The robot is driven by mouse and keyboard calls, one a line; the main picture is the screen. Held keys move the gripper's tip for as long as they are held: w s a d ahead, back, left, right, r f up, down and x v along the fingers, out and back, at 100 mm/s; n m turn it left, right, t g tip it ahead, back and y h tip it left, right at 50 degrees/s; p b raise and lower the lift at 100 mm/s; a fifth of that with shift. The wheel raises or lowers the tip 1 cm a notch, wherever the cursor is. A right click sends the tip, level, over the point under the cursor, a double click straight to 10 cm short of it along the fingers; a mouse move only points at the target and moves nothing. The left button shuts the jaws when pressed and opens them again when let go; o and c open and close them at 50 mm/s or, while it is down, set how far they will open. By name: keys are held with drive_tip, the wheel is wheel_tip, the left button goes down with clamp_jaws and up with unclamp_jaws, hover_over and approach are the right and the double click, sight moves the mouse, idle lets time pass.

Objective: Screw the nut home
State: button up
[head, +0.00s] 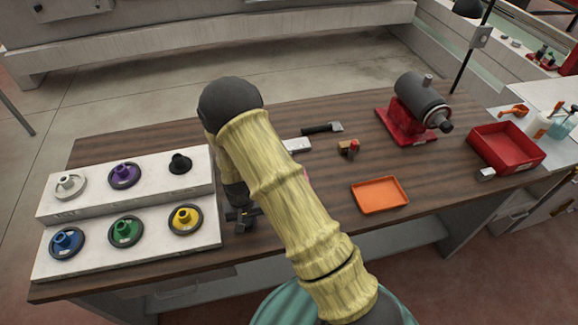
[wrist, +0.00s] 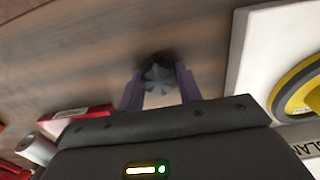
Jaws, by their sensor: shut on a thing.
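My gripper (head: 241,217) is low over the table, just right of the wheel rack, partly hidden by my arm. In the wrist view its two purple fingers (wrist: 161,88) are shut on a dark, faceted, cone-like piece (wrist: 158,72), which looks like the nut. I cannot tell whether the nut touches the table. The edger (head: 420,103), a grey cylinder on a red base, stands at the back right. Its dark spindle end (head: 443,126) points to the front right, away from my gripper. The thread on it is too small to make out.
The white stepped rack (head: 130,260) holds several coloured wheels, with the yellow wheel (head: 186,219) nearest my gripper, and a black cone (head: 180,163). An orange tray (head: 379,195), a red bin (head: 507,147), a brush-like tool (head: 322,128) and a small red-topped piece (head: 349,148) are on the table.

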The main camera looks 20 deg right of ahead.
drive_tip(key=shift+r+p, duration=2.45)
drive_tip(key=shift+r, duration=1.1)
drive_tip(key=shift+d+f, duration=0.1)
drive_tip(key=shift+f, duration=0.05)
